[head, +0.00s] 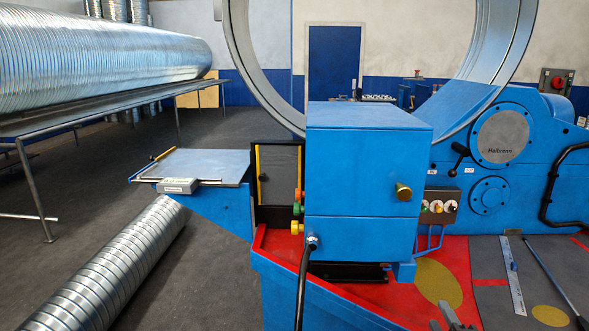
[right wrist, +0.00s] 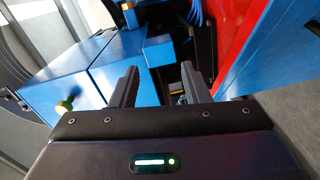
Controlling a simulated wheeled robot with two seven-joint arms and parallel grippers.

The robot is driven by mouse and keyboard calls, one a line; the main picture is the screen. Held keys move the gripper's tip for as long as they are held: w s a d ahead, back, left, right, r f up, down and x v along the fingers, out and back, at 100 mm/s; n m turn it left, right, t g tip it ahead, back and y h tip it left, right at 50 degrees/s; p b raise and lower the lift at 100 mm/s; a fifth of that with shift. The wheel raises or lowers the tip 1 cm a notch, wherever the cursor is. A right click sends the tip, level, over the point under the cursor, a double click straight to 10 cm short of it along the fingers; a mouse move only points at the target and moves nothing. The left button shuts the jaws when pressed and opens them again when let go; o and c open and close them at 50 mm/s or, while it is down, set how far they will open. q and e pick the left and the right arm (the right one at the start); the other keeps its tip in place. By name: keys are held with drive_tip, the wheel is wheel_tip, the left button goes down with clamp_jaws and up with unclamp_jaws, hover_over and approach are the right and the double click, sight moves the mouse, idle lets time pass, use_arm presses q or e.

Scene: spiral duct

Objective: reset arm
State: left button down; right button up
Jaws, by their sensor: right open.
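My right gripper (head: 449,316) shows at the bottom edge of the head view, with only its finger ends in the picture. It is over the red deck (head: 400,298) of the blue machine, in front of and to the right of the blue box-shaped housing (head: 360,165). In the right wrist view the gripper (right wrist: 159,70) is open, with its two dark fingers apart and nothing between them. Blue housing parts (right wrist: 110,65) and a red surface (right wrist: 232,35) lie beyond the fingers. My left gripper is not in view.
A large metal ring (head: 232,50) stands behind the housing. A control box with knobs (head: 438,206) is to its right. A steel ruler (head: 513,278) lies on the deck. A spiral duct (head: 105,270) lies at lower left, and a long table (head: 110,112) holds a bigger duct.

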drive_tip(key=s+d+f+m+g+h, duration=0.1)
drive_tip(key=s+d+f+m+g, duration=0.1)
drive_tip(key=f, duration=0.8)
drive_tip(key=s+d+f+m+g, duration=0.1)
drive_tip(key=d+f+m+g, duration=0.15)
drive_tip(key=f, duration=0.85)
drive_tip(key=s+f+m+g, duration=0.1)
drive_tip(key=s+f+g, duration=0.1)
drive_tip(key=s+f, duration=0.45)
drive_tip(key=s+f+m+g, duration=0.2)
drive_tip(key=s+f, duration=0.1)
drive_tip(key=f, duration=0.7)
drive_tip(key=s+a+f+m+g, duration=0.2)
drive_tip(key=s+a+f, duration=0.2)
drive_tip(key=s, duration=0.7)
drive_tip(key=s+a+f+m+g+y, duration=0.1)
drive_tip(key=s+a+f+g, duration=0.2)
drive_tip(key=s+f, duration=0.6)
drive_tip(key=s+a+f+m+g+y, duration=0.1)
drive_tip(key=s+a+f, duration=0.4)
drive_tip(key=s, duration=0.8)
wheel_tip(320, 180, down, 2)
drive_tip(key=shift+a+f+m+g, duration=0.15)
drive_tip(key=shift+m+g, duration=0.7)
drive_tip(key=shift+g, duration=0.2)
